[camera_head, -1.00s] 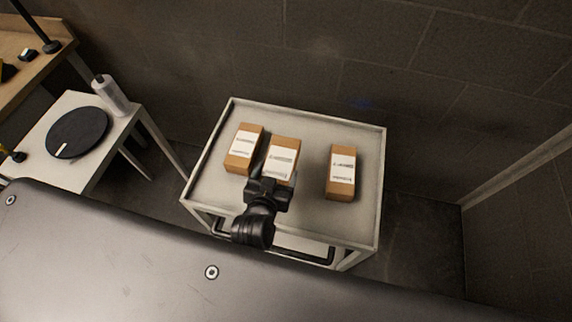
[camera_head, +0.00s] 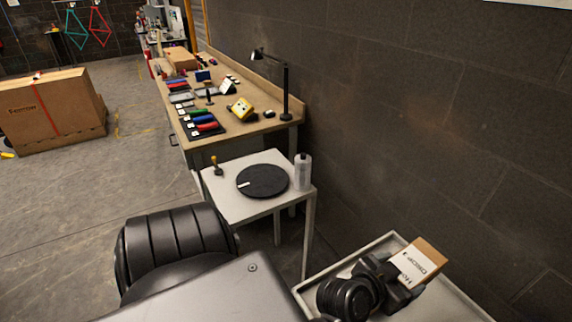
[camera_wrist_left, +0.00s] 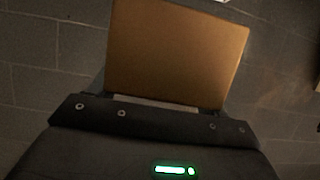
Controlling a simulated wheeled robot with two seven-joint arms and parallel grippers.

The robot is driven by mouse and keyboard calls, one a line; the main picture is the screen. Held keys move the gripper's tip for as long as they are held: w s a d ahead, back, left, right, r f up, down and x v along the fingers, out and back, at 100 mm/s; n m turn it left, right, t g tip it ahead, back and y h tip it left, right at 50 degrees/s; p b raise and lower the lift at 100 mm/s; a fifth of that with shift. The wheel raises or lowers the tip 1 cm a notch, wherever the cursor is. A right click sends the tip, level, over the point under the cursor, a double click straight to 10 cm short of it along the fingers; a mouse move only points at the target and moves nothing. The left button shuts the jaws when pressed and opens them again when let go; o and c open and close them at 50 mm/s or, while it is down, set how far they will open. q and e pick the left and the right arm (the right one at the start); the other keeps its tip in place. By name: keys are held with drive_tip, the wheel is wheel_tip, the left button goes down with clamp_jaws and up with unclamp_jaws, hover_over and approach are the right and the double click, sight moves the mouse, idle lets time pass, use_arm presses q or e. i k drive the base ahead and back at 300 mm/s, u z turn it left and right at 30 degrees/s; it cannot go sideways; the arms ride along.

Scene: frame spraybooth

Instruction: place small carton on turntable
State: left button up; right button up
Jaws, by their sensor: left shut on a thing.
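A small brown carton (camera_head: 422,258) with a white label is in my left gripper (camera_head: 396,284) at the lower right of the head view, over the trolley. The gripper is shut on it. In the left wrist view the carton (camera_wrist_left: 176,52) fills the top middle as a plain brown face, with the gripper body below it. The black round turntable (camera_head: 263,181) lies flat and empty on a small white table (camera_head: 225,204), left of and beyond the gripper. A pale mark shows near its left edge. My right gripper is not in view.
A white bottle (camera_head: 303,171) stands close to the turntable's right edge. A small yellow-and-black item (camera_head: 216,166) is at the table's left corner. The trolley (camera_head: 350,243) has a raised rim. Behind, a workbench (camera_head: 262,127) holds tools and a lamp (camera_head: 286,92). A block wall rises at right.

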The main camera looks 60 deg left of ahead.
sight(263, 178)
drive_tip(key=z, duration=2.05)
drive_tip(key=k, duration=2.5)
drive_tip(key=u, duration=2.2)
